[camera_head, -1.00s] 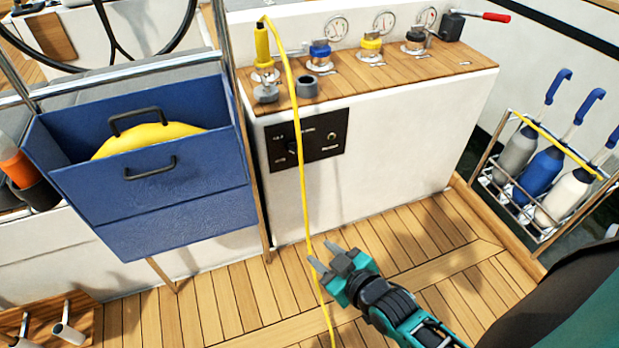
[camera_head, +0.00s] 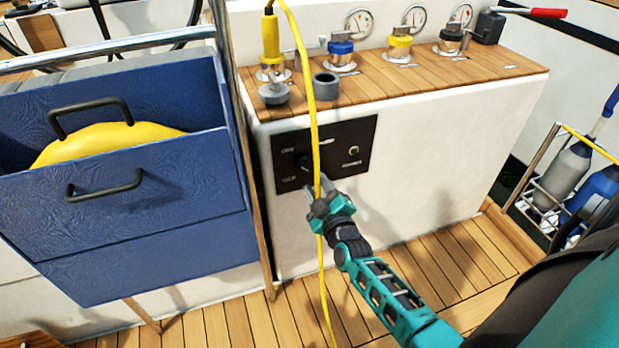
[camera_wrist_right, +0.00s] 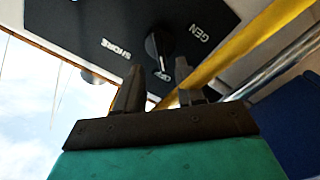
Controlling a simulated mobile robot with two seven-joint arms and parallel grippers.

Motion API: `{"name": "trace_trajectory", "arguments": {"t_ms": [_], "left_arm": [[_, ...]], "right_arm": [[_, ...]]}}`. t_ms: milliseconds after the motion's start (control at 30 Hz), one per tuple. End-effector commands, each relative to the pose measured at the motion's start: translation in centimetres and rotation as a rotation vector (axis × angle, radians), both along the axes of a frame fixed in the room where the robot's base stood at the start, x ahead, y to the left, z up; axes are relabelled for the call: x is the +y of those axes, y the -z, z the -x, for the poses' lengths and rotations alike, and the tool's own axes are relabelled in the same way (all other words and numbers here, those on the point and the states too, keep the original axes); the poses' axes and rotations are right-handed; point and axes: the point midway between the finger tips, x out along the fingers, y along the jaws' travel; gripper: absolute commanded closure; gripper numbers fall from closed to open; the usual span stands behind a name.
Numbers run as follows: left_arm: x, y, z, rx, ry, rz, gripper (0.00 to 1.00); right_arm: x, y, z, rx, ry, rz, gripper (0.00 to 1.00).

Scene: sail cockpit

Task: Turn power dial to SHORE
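The power panel (camera_head: 335,135) is a black plate on the white cabinet front, with a dark dial (camera_head: 304,163) on its left side. My right gripper (camera_head: 316,188) is just in front of the panel's lower edge, below the dial. In the right wrist view, the black dial (camera_wrist_right: 160,45) lies between the labels SHORE (camera_wrist_right: 116,49) and GEN (camera_wrist_right: 199,33). Its exact pointing direction is hard to tell. The right gripper's fingers (camera_wrist_right: 160,88) are apart and empty, a little short of the dial. My left gripper is out of view.
A yellow cord (camera_head: 311,100) hangs down across the panel close to my right gripper; it also shows right of the fingers in the wrist view (camera_wrist_right: 245,45). A blue bin (camera_head: 130,215) stands left. Valves and gauges line the wooden top (camera_head: 400,75). A bottle rack (camera_head: 535,180) stands right.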

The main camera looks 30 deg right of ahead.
Motion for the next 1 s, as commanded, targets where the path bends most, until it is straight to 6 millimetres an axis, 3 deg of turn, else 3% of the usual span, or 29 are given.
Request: {"name": "trace_trajectory", "arguments": {"t_ms": [100, 300, 700, 1000], "left_arm": [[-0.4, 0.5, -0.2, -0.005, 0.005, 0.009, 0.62], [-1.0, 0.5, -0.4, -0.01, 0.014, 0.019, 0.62], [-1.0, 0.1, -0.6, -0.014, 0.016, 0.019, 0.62], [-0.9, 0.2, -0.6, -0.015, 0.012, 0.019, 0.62]], "right_arm": [[-0.6, 0.3, -2.4, -0.003, 0.0, 0.001, 0.62], [-1.1, 0.2, -4.8, 0.0, -0.001, 0.0, 0.62], [-1.3, 0.0, -5.5, 0.001, -0.001, 0.0, 0.62], [-1.3, 0.0, -5.5, 0.001, -0.001, 0.0, 0.9]]}}
